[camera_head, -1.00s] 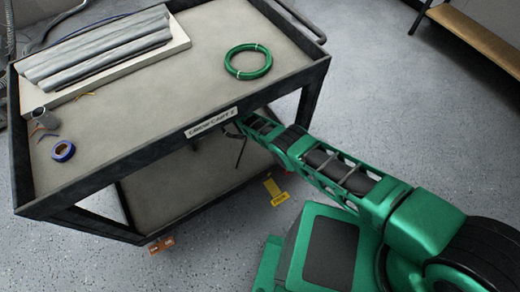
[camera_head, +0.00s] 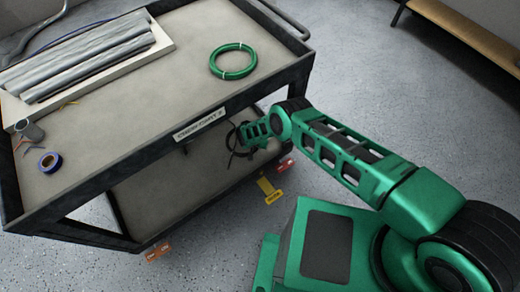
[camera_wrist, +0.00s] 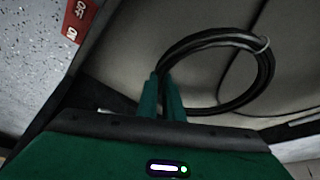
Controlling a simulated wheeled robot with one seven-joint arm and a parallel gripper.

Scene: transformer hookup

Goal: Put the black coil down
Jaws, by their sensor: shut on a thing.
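The black coil (camera_wrist: 268,75) is a ring of dark cable with a pale tie at its upper right in the wrist view. My gripper (camera_wrist: 165,76) is shut on its near left side, and the ring extends out to the right. In the head view a dark loop of the coil (camera_head: 230,140) shows just left of my gripper (camera_head: 247,134), by the cart's front edge and over the lower shelf. Much of the coil is hidden there. Whether the coil touches the shelf, I cannot tell.
The cart's top (camera_head: 140,113) holds a green coil (camera_head: 233,61), grey pipes (camera_head: 85,55) and blue tape (camera_head: 50,162). The lower shelf (camera_head: 165,195) looks bare on its left. Orange (camera_head: 158,251) and yellow (camera_head: 270,190) tags show near the floor.

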